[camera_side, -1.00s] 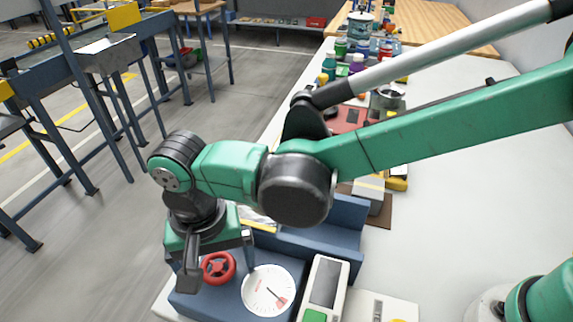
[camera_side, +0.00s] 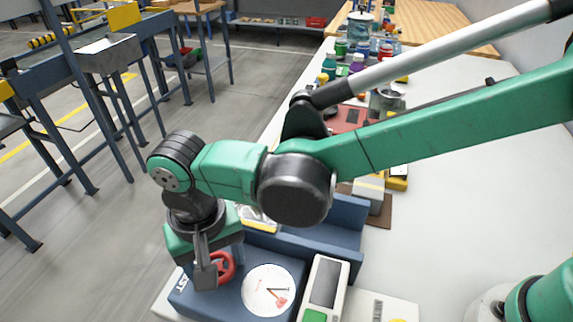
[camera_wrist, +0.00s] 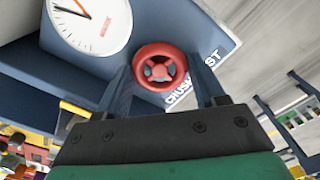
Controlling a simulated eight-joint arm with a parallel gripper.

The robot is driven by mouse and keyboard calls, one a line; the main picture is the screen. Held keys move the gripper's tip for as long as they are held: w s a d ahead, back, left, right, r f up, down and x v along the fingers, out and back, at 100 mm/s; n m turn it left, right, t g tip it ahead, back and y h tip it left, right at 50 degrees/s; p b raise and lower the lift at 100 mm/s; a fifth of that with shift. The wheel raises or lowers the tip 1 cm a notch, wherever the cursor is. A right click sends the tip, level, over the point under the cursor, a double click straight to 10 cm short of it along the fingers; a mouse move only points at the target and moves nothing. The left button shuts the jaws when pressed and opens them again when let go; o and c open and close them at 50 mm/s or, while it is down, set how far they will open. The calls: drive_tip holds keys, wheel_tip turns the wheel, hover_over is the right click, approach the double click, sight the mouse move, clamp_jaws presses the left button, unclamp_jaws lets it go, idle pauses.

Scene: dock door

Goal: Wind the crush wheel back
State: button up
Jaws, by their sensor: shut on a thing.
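The red crush wheel (camera_side: 228,264) stands on the blue crush-test housing (camera_side: 185,296) and is partly hidden by a finger in the side view. In the wrist view the wheel (camera_wrist: 161,68) shows its rim and spokes between the two dark fingers. My gripper (camera_side: 214,268) points down over the housing, shut on the wheel with one finger on each side of it. A white round dial (camera_side: 262,279) with a dark needle and red marks lies right of the wheel; it also shows in the wrist view (camera_wrist: 92,22).
A pale handheld-like device (camera_side: 323,290) with a grey screen and green button stands right of the dial. A blue channel-shaped block (camera_side: 325,240) is behind it. Coloured jars (camera_side: 357,65) stand farther along the white bench.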

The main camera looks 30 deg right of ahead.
drive_tip(key=n, duration=0.5)
drive_tip(key=shift+n, duration=0.3)
drive_tip(key=n, duration=0.4)
drive_tip(key=shift+n, duration=0.4)
drive_tip(key=o, duration=1.3)
drive_tip(key=shift+c, duration=0.2)
drive_tip(key=shift+r, duration=2.85)
